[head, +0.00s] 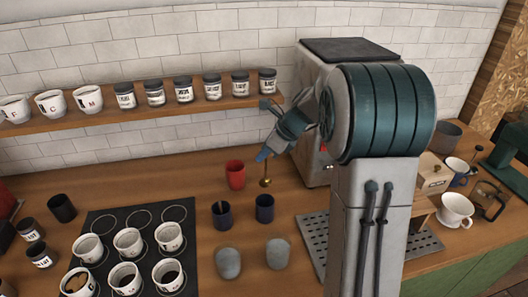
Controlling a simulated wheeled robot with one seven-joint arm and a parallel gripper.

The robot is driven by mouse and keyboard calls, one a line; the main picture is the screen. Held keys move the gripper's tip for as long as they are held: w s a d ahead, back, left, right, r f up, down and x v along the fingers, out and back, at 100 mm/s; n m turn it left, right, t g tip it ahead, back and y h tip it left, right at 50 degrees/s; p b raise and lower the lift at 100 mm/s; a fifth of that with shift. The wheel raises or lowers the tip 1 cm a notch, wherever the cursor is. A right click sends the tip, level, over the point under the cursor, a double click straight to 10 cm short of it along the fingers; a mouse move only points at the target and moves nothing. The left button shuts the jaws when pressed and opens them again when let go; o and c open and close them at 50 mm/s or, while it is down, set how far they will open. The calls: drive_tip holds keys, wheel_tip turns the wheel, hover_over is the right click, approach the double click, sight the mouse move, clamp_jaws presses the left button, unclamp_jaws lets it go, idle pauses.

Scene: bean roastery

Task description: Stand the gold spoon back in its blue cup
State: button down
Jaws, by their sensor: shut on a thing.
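My gripper (266,155) is shut on the gold spoon (265,181) and holds it in the air above the counter. The spoon hangs with its handle up and its round bowl down. Two dark blue cups stand upright in front of it in the picture: the left blue cup (222,217) has what looks like a thin handle in it, and the right blue cup (264,210) shows nothing standing in it. The spoon's bowl appears just above and behind the right blue cup. A red cup (235,176) stands to the left of the spoon.
Two grey cups (228,264) stand nearer the front. A black mat (105,218) with several white cups lies at left. A metal drip grate (313,236) and a grey machine (311,80) are at right. A shelf (130,124) with jars runs along the wall.

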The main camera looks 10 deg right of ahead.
drive_tip(key=b, duration=0.4)
hover_over(264, 180)
drive_tip(key=shift+w+f, duration=0.15)
drive_tip(key=shift+f, duration=2.1)
drive_tip(key=shift+f+b, duration=1.55)
drive_tip(key=shift+f, duration=1.5)
drive_tip(key=c, duration=1.5)
unclamp_jaws()
drive_tip(key=shift+d+r, duration=0.1)
drive_tip(key=v, duration=1.3)
drive_tip(key=shift+d+r+b, duration=0.15)
drive_tip(key=shift+r+b, duration=0.15)
drive_tip(key=shift+b, duration=0.1)
